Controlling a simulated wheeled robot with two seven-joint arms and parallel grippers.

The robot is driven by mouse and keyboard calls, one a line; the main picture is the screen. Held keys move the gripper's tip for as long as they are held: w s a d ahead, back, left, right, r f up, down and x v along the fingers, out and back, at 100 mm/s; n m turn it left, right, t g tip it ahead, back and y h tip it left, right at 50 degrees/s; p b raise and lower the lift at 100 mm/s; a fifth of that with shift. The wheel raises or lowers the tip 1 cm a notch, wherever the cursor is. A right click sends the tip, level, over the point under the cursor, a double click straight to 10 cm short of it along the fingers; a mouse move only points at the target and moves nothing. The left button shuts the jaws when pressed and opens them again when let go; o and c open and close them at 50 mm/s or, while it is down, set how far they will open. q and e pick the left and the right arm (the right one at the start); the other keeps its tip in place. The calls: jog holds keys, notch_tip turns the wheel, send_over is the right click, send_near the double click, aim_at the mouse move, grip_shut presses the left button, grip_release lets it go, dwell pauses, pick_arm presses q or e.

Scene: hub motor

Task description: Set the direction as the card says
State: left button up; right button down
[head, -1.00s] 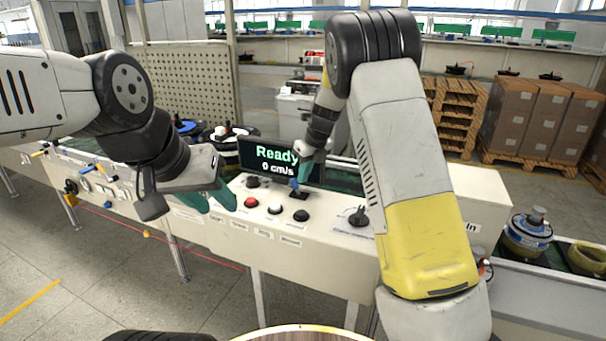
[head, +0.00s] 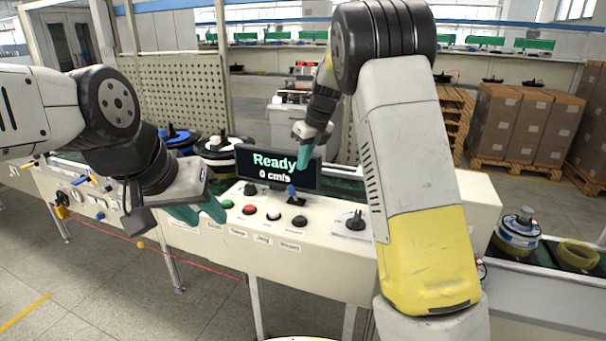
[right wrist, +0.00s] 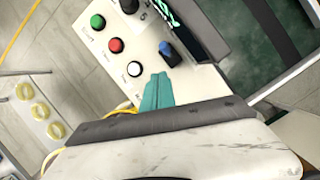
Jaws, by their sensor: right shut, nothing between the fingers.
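The control panel (head: 333,262) holds a small lever with a blue handle (head: 291,192) on a black base; it also shows in the right wrist view (right wrist: 170,52). A black rotary knob (head: 356,221) sits further right on the panel. The display (head: 247,165) reads "Ready" and "0 cm/s". My right gripper (head: 305,162) is shut and empty, above and behind the blue lever, apart from it. Its teal fingers (right wrist: 157,92) are together in the right wrist view. My left gripper (head: 200,211) hangs at the panel's left; its finger gap is unclear. I make out no card.
Green (head: 227,204), red (head: 249,209), white (head: 274,215) and black (head: 299,221) buttons line the panel front, above small labels. Wheel-like hub motors (head: 217,155) stand behind left. Another motor (head: 519,230) sits on the conveyor at right. Boxes (head: 525,125) stand on pallets behind.

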jog(key=shift+a+r, duration=0.2)
jog(key=shift+r, duration=0.55)
jog(key=shift+a+r, duration=0.2)
jog(key=shift+r, duration=0.55)
jog(key=s+d+r+n+t+y, duration=0.1)
jog(key=s+d+r+n, duration=0.3)
jog(key=s+n, duration=0.3)
jog(key=s+d+r+n, duration=0.3)
jog(key=s+d+n, duration=0.15)
jog(key=s, duration=0.45)
jog(key=s+d+f+n+t, duration=0.1)
jog(key=s+n, duration=0.7)
jog(key=s, duration=0.2)
jog(key=s+d+f+n+t+h, duration=0.1)
jog(key=s+f+n, duration=0.1)
jog(key=s+n, duration=0.7)
jog(key=shift+s+d+f+t+h, duration=0.2)
jog(key=shift+s+d+t+h, duration=0.1)
jog(key=shift+s+t, duration=0.1)
jog(key=shift+w+a, duration=0.1)
jog(key=shift+a, duration=0.1)
